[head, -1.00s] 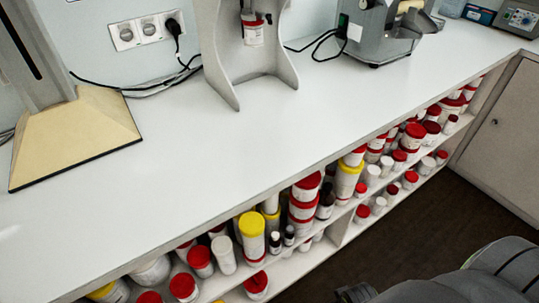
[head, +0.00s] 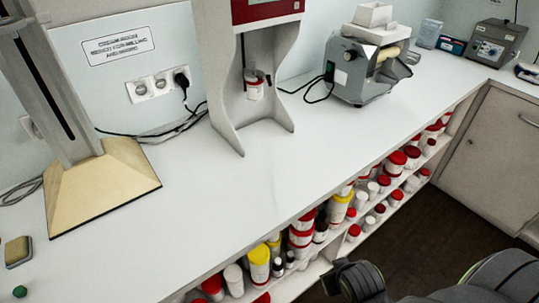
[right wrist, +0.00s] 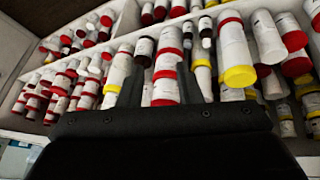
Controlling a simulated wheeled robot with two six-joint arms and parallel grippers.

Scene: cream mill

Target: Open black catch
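A grey mixer stand (head: 228,120) with a red-framed top stands on the white counter in the head view. My left gripper is out of view.
The white counter (head: 200,210) is mostly clear in front of the mixer. A grey machine (head: 355,75) stands to its right and a stand with a beige base (head: 100,190) to its left. Shelves of red- and yellow-lidded jars (head: 259,262) lie below the counter's edge.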

